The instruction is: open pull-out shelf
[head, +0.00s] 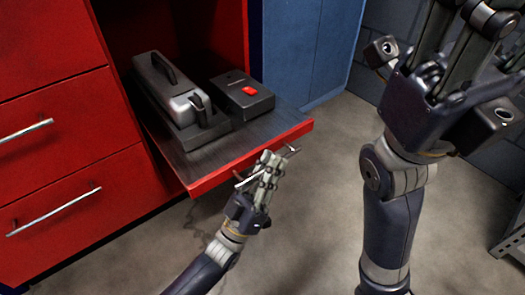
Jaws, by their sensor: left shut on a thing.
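The pull-out shelf (215,152) is a dark board with a red front edge, and it sticks out from the red cabinet. A thin metal handle (291,151) is on its front. My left gripper (266,170) is shut on the handle, in front of the shelf's red edge. The fingers hide the middle of the handle. My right gripper (452,62) is raised close to the camera at the upper right, away from the shelf. Its fingertips are cut off by the top of the picture.
A grey-black device with a carry handle (180,92) and a black box with a red button (243,95) sit on the shelf. Red drawers (75,185) with bar handles are at left. A blue panel (308,45) stands behind. Bare floor (310,215) lies in front.

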